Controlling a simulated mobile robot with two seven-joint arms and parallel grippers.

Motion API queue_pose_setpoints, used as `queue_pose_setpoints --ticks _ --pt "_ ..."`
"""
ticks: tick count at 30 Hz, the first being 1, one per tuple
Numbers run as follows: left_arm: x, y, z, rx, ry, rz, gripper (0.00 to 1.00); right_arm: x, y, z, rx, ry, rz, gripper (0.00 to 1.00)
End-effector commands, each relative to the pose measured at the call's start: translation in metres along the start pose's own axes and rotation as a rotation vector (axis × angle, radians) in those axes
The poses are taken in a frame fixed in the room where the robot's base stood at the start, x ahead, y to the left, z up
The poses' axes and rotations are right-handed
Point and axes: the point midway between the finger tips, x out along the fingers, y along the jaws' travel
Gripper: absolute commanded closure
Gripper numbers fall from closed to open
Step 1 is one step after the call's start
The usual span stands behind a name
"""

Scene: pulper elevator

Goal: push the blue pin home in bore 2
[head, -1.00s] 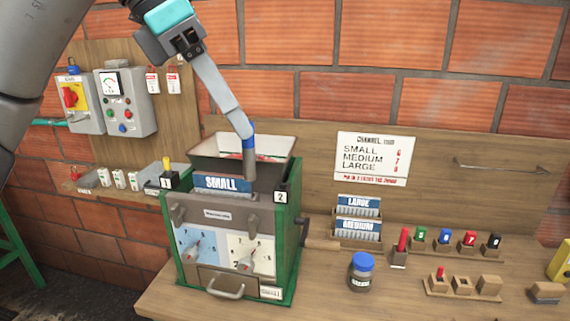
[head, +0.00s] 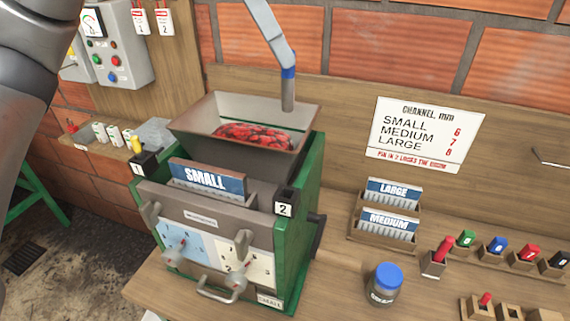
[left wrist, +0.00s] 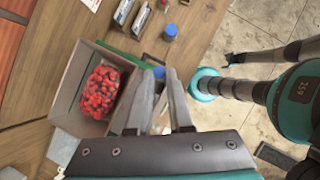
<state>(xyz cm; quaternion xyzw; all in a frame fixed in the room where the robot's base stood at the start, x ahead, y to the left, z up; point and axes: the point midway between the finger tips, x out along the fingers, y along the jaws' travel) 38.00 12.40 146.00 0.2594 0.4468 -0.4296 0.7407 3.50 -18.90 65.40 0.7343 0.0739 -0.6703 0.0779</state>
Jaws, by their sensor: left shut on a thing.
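My left gripper (head: 287,64) is shut on the blue pin (head: 288,92), which has a blue collar and a grey shaft. The pin hangs upright, its lower end in front of the hopper's back right corner in the head view. It appears apart from the block marked 2 (head: 284,208), at the front right of the green machine (head: 307,185). The bore opening is hard to make out. In the left wrist view, a blue spot of the pin (left wrist: 159,73) shows between the fingertips.
The hopper (head: 185,120) holds red fruit (head: 253,137). A SMALL plate (head: 207,179) stands before it, and a yellow-topped pin (head: 137,146) is at block 1. A blue-lidded jar (head: 384,285), plate rack (head: 385,240) and coloured pins (head: 497,246) occupy the bench to the right.

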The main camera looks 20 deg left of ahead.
Motion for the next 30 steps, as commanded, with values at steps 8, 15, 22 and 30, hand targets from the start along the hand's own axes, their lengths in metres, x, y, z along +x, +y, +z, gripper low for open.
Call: queue_pose_setpoints --ticks 8,15,22,30 --pt "0.068 0.000 -0.037 -0.003 0.005 -0.004 1.00 0.006 0.000 0.000 0.000 0.000 0.000 0.00" --pt "0.108 -0.001 -0.058 -0.001 0.003 -0.003 1.00 0.007 0.000 0.000 0.000 0.000 0.000 0.00" --pt "0.127 -0.001 -0.067 -0.001 0.002 -0.004 1.00 0.007 0.000 0.000 0.000 0.000 0.000 0.00" --pt "0.153 -0.001 -0.081 0.001 0.001 -0.002 1.00 0.007 0.000 0.000 0.000 0.000 0.000 0.00"
